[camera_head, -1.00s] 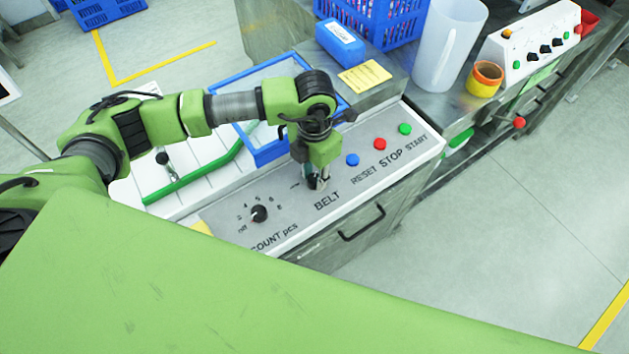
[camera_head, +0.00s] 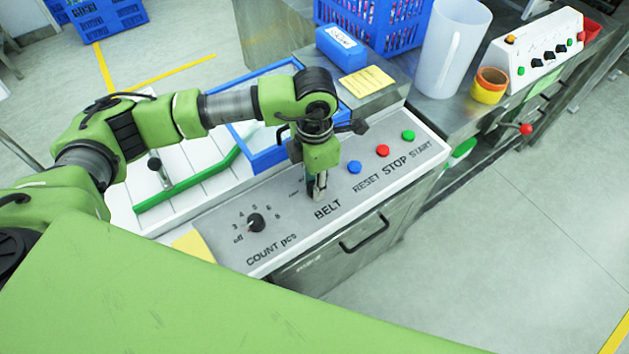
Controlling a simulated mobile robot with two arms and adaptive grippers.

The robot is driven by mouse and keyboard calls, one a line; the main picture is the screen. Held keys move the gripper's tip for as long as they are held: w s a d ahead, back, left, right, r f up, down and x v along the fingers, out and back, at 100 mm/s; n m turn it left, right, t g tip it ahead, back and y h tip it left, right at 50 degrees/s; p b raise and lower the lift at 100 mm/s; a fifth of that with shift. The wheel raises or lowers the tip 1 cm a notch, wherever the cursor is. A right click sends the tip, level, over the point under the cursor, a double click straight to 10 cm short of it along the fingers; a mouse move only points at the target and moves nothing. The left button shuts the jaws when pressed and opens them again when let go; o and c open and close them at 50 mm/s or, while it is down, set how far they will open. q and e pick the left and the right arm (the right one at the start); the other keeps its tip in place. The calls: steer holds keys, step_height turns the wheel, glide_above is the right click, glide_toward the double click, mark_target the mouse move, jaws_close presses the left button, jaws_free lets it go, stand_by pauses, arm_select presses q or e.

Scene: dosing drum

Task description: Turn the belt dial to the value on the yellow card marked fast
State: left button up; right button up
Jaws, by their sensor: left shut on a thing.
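My left gripper (camera_head: 317,192) points down at the grey control panel (camera_head: 290,222), just above the word BELT. It is shut on the belt dial, which it hides, so I cannot read the dial's setting. A yellow card (camera_head: 367,80) with small dark writing lies on the steel top beside the blue box; its text is too small to read. A second yellow card (camera_head: 193,246) shows partly at the left end of the panel, cut off by my green body. My right gripper is not in view.
The black COUNT dial (camera_head: 256,222) sits left of my gripper. The blue RESET (camera_head: 354,167), red STOP (camera_head: 382,151) and green START (camera_head: 408,135) buttons lie to its right. A blue tray (camera_head: 272,158), white jug (camera_head: 450,45) and blue crate (camera_head: 405,25) stand behind.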

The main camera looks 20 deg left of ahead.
arm_select(q)
steer(key=o, duration=1.1)
steer(key=shift+r, duration=0.1)
step_height(320, 180, up, 12)
steer(key=shift+f, duration=0.1)
